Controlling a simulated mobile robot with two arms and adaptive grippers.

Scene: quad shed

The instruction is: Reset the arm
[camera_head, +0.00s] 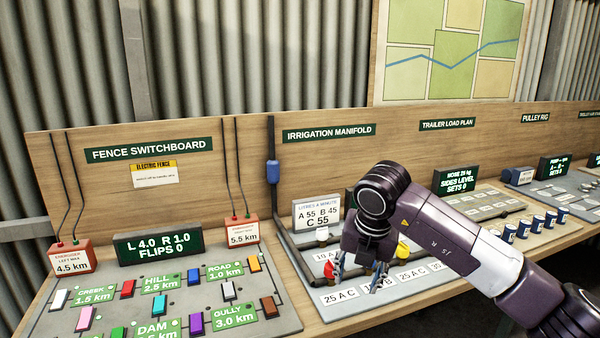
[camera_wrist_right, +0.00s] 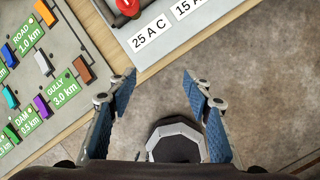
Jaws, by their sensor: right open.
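My right gripper (camera_head: 358,274) hangs over the front part of the irrigation manifold board (camera_head: 318,290), with its arm coming in from the right. In the right wrist view my right gripper (camera_wrist_right: 160,90) is open, its two blue-padded fingers apart with nothing between them. Beneath the fingers there is bare floor (camera_wrist_right: 165,105) and a dark round thing with a pale faceted rim (camera_wrist_right: 175,128), which I cannot identify. The gripper and forearm hide part of the manifold's pipes and labels. My left gripper is not in view.
The fence switchboard (camera_head: 200,318) with coloured switches lies to the left. A red valve (camera_wrist_right: 128,6) and the bench edge (camera_wrist_right: 150,70) show near the gripper. Blue cups (camera_head: 523,230) stand right of the arm. A wooden back panel (camera_head: 240,180) rises behind.

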